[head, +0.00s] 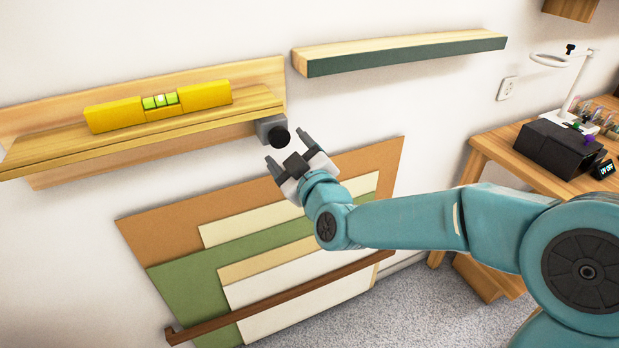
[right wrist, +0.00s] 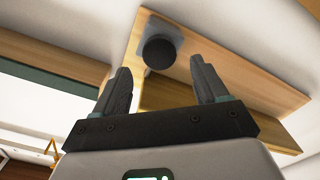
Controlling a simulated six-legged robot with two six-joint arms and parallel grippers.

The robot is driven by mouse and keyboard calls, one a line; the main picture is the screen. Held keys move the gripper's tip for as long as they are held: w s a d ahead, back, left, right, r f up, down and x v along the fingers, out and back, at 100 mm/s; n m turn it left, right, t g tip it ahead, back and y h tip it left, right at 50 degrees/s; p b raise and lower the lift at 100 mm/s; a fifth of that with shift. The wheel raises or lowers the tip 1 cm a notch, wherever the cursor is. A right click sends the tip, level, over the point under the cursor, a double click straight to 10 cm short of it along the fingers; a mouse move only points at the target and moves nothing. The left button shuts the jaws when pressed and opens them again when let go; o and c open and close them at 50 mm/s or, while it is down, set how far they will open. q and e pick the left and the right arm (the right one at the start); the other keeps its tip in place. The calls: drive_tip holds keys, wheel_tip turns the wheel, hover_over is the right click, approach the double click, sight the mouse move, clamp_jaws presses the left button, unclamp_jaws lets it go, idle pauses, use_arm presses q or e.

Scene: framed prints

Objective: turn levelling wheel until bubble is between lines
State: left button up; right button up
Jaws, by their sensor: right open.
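A yellow spirit level (head: 160,105) lies on a wooden shelf (head: 60,150) at the left of the head view. Its green vial (head: 160,101) is at its middle; the bubble is too small to place against the lines. The black round levelling wheel (head: 281,137) sits on a grey block under the shelf's right end. My right gripper (head: 286,155) is open just below the wheel, apart from it. In the right wrist view the wheel (right wrist: 159,53) shows beyond and between the two open fingers. My left gripper is not in view.
A second shelf with a dark green front (head: 400,54) is up to the right. Boards and sheets (head: 280,250) lean on the wall below, behind a brown rail (head: 290,300). A wooden table (head: 500,145) with a black box (head: 555,148) and a lamp stands at the right.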

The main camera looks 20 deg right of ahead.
drive_tip(key=s, duration=1.1)
drive_tip(key=shift+s+d, duration=0.2)
drive_tip(key=shift+s, duration=0.1)
wheel_tip(320, 180, down, 30)
drive_tip(key=s+f+g, duration=0.1)
drive_tip(key=g, duration=0.8)
drive_tip(key=s+a+f+m+g+y, duration=0.2)
drive_tip(key=s+a+f+m+g, duration=0.15)
drive_tip(key=s+f, duration=0.45)
drive_tip(key=s+a+f+m+g+y, duration=0.1)
drive_tip(key=s+a+f+m+g, duration=0.25)
drive_tip(key=s+f, duration=0.45)
wheel_tip(320, 180, up, 13)
drive_tip(key=s+m+g+p, duration=0.1)
drive_tip(key=m+p, duration=0.1)
drive_tip(key=p, duration=1)
drive_tip(key=shift+s+g, duration=0.3)
